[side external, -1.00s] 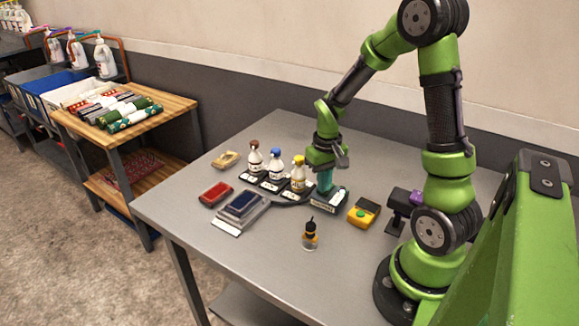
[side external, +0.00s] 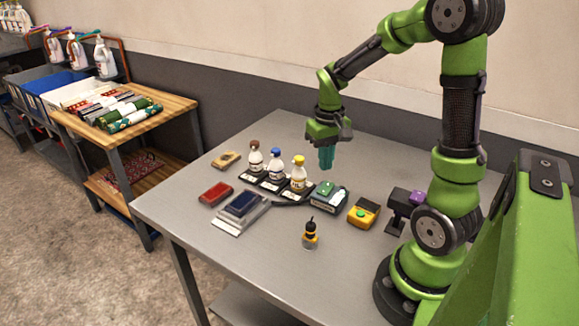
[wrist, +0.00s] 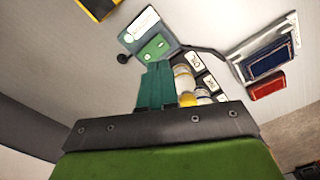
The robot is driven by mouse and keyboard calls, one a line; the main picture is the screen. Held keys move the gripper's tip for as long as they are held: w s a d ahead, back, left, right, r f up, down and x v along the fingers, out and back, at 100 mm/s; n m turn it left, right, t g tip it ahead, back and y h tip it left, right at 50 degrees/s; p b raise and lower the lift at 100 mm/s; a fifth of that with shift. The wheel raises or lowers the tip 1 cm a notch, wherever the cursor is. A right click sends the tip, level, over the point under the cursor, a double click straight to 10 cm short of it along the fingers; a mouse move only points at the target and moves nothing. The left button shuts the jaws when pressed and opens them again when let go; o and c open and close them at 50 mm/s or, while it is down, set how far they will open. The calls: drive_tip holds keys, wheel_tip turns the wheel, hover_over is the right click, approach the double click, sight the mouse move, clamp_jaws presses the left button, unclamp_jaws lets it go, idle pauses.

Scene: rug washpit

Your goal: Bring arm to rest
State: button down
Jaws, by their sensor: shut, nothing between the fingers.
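My gripper (side external: 326,158) is on my green arm above the grey metal table (side external: 275,295). Its teal fingers are shut with nothing between them. It hangs in the air over a small dark device with a green top (side external: 327,194), clear of it. In the wrist view the shut fingers (wrist: 156,88) point toward the same device (wrist: 150,42), with bottles just to their right.
Bottles with brown, blue and yellow caps (side external: 299,175) stand left of the device. Near them lie a red pad (side external: 215,194), a blue pad (side external: 240,205), a yellow box (side external: 363,212) and a small dropper bottle (side external: 310,236). The table's front is mostly clear.

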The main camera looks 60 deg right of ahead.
idle(0.3)
drive_tip(key=s+a+r+n+t+y, duration=0.1)
drive_tip(key=s+a+r+t, duration=0.1)
drive_tip(key=a+r, duration=0.4)
drive_tip(key=s+a+r+n+t+y, duration=0.1)
drive_tip(key=s+a+r+t, duration=0.2)
drive_tip(key=a, duration=0.9)
wheel_tip(320, 180, up, 4)
drive_tip(key=shift+s+f+t, duration=0.25)
drive_tip(key=shift+s+t, duration=0.1)
drive_tip(key=shift+t, duration=0.75)
